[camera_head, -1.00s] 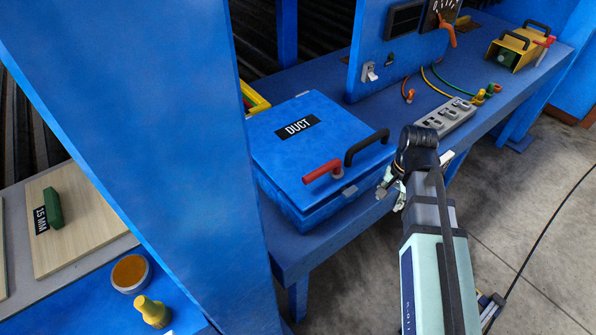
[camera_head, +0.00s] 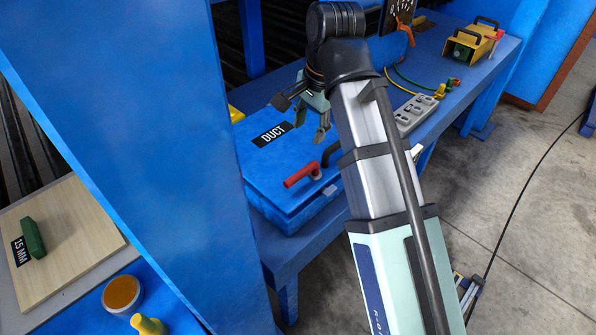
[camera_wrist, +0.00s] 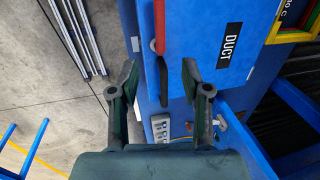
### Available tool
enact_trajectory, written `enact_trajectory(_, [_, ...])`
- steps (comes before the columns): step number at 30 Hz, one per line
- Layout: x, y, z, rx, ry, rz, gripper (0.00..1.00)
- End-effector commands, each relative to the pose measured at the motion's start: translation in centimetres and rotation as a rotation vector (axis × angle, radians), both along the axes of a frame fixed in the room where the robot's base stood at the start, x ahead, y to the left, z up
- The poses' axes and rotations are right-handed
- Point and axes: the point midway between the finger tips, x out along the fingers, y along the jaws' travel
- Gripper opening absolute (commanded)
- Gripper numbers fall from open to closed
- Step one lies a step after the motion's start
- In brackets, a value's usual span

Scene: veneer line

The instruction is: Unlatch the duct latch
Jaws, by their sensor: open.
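The blue duct box (camera_head: 262,168) sits on the blue bench with a black DUCT label on its lid. The red latch handle (camera_head: 302,174) lies at the lid's front edge, with a black handle (camera_head: 330,154) to its right. My gripper (camera_head: 302,116) is open and empty above the lid. In the wrist view the red latch handle (camera_wrist: 159,28) shows beyond my fingertips, at the top. The black handle (camera_wrist: 163,78) appears between the two fingers of my gripper (camera_wrist: 159,76), below them; no contact is visible. My arm hides part of the box's right side.
A blue post (camera_head: 130,110) stands left of the box. A grey socket strip (camera_head: 413,115) and cables lie on the bench to the right. A yellow case (camera_head: 468,43) stands farther back. The concrete floor (camera_head: 500,220) at right is mostly open.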

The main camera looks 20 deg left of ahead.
Motion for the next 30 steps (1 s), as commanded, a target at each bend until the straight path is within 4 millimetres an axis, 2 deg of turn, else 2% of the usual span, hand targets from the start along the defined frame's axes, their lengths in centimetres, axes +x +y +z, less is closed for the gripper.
enact_trajectory(5, [0.1, 0.2, -1.7, -0.001, 0.002, 0.000, 0.47])
enact_trajectory(30, [1.3, 2.3, -14.0, -0.002, 0.002, 0.001, 0.47])
